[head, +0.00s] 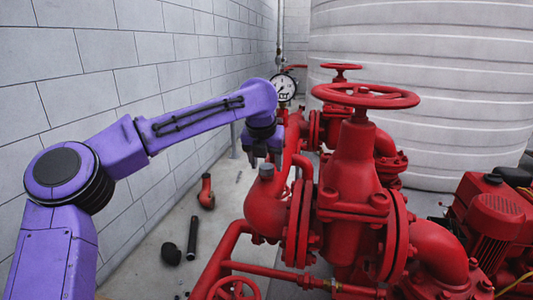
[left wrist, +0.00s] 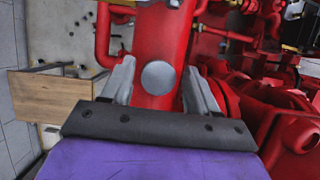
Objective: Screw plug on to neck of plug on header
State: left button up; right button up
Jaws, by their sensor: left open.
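The plug (head: 266,170) is a small grey cap on top of the red header (head: 266,212), left of the big valve in the head view. In the left wrist view the plug (left wrist: 158,77) shows as a round grey disc seen from above, against the red header (left wrist: 160,35). My left gripper (head: 262,158) points down just above the plug. Its two grey fingers (left wrist: 160,92) are open, one on each side of the disc, with gaps between. The neck under the plug is hidden in the wrist view. My right gripper is not in view.
A red valve with a handwheel (head: 365,95) stands right of my left gripper, and a pressure gauge (head: 284,87) behind it. Loose fittings, including a red elbow (head: 206,192) and a black pipe (head: 192,238), lie on the floor. A wooden table (left wrist: 50,97) shows left in the wrist view.

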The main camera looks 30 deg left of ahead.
pick_arm(q)
jog(key=n+p, duration=0.1)
jog(key=n+y+p, duration=0.1)
jog(key=p, duration=0.1)
jog(key=n+p, duration=0.2)
jog(key=shift+r+g+y, duration=0.25)
jog(key=shift+g+y, duration=0.05)
jog(key=shift+f, duration=0.1)
jog(key=shift+f+n, duration=0.25)
jog(key=shift+n, duration=0.05)
jog(key=shift+r, duration=0.1)
jog(key=shift+p, duration=0.65)
